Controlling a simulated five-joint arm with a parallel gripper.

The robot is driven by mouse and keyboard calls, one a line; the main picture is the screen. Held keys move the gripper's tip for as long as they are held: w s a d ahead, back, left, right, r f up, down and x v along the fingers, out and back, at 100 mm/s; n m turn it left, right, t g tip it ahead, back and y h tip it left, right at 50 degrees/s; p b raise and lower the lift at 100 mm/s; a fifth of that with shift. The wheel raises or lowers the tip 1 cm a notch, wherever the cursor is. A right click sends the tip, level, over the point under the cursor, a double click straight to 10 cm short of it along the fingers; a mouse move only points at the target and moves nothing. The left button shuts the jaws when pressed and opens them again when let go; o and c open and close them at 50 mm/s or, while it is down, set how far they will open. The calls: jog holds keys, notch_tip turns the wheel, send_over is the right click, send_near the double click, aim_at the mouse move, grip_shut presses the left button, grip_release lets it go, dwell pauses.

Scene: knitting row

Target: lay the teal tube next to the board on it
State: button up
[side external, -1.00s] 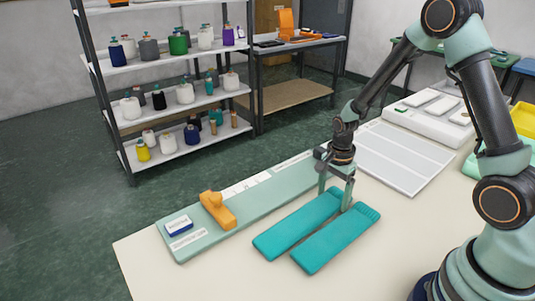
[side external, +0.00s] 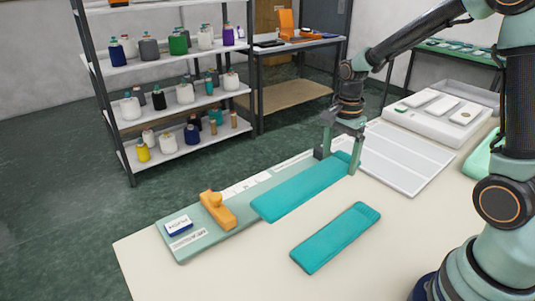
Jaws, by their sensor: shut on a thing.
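My gripper (side external: 338,160) is shut on the far end of one teal tube (side external: 300,190), a flat long piece. This tube lies along the board's length and covers part of its front edge; I cannot tell whether it rests on the board or hangs just above it. The board (side external: 208,243) is long and pale green, with an orange handled piece (side external: 217,209) and a white and blue block (side external: 178,226) at its left end. A second teal tube (side external: 335,238) lies on the table, apart from the board and nearer the camera.
A pale ruled sheet (side external: 405,155) and a white machine (side external: 438,112) lie to the right of the gripper. Shelves of yarn cones (side external: 170,85) stand behind on the floor. The cream table (side external: 225,280) is bare at front left.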

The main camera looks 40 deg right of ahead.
notch_tip(320, 180, up, 7)
jog(key=shift+f, duration=0.1)
jog(key=shift+w+r, duration=0.1)
jog(key=shift+r, duration=0.2)
jog(key=shift+w+d+r, duration=0.1)
jog(key=shift+w+r, duration=0.15)
jog(key=shift+r, duration=0.05)
jog(key=w+d+r, duration=0.2)
jog(key=w+d, duration=0.2)
jog(key=w, duration=0.9)
notch_tip(320, 180, down, 20)
jog(key=shift+s+f, duration=0.15)
jog(key=shift+f, duration=0.05)
